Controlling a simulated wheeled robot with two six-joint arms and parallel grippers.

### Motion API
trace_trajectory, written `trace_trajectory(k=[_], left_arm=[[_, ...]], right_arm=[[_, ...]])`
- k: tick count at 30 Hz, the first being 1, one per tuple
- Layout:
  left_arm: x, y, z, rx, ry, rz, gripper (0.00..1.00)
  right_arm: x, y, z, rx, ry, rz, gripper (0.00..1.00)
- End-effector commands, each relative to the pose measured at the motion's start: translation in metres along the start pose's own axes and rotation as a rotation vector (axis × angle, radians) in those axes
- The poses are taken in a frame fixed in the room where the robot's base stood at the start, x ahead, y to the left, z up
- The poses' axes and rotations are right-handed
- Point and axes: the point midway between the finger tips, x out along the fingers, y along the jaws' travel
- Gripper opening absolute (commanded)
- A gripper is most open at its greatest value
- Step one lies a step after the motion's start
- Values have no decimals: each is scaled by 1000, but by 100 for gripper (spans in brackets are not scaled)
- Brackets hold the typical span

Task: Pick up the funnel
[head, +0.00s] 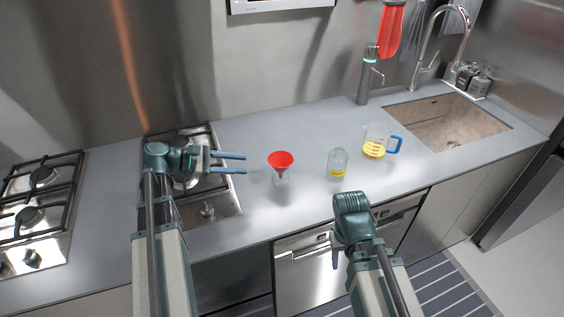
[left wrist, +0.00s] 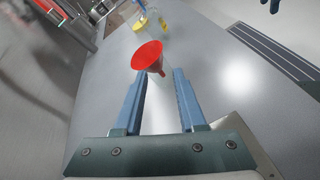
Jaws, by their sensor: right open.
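The red funnel (head: 281,160) is upright, wide mouth up, over the grey counter; a clear shape shows around its spout, and I cannot tell what it is. It also shows in the left wrist view (left wrist: 147,56), just beyond the fingertips. My left gripper (head: 245,163) is open and empty, level, its two blue fingers pointing right at the funnel with a gap between; its jaws also show in the left wrist view (left wrist: 160,74). My right gripper (head: 335,258) hangs in front of the counter's front edge, away from the funnel, its fingers mostly hidden by its wrist.
A clear bottle (head: 337,163) with yellow contents and a measuring jug (head: 376,141) with a blue handle stand right of the funnel. The sink (head: 445,121) is further right. Gas hobs (head: 35,205) lie left and under my left arm. Counter around the funnel is clear.

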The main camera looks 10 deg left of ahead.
Motion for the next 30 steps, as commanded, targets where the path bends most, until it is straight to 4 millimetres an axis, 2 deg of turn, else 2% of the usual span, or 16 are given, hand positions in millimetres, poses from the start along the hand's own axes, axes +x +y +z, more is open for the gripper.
trace_trajectory(k=[5, 12, 18, 30], left_arm=[[7, -1, -1, -1, -3, 0, 40], [52, -2, -2, 0, -2, -3, 40], [77, -1, -1, 1, -1, -1, 40], [90, 0, -1, 1, 0, -1, 40]], right_arm=[[4, 0, 0, 0, 0, 0, 50], [21, -2, -1, 0, 0, 0, 50], [28, -3, -2, 0, 0, 0, 50], [32, -3, -2, 0, 0, 0, 50]])
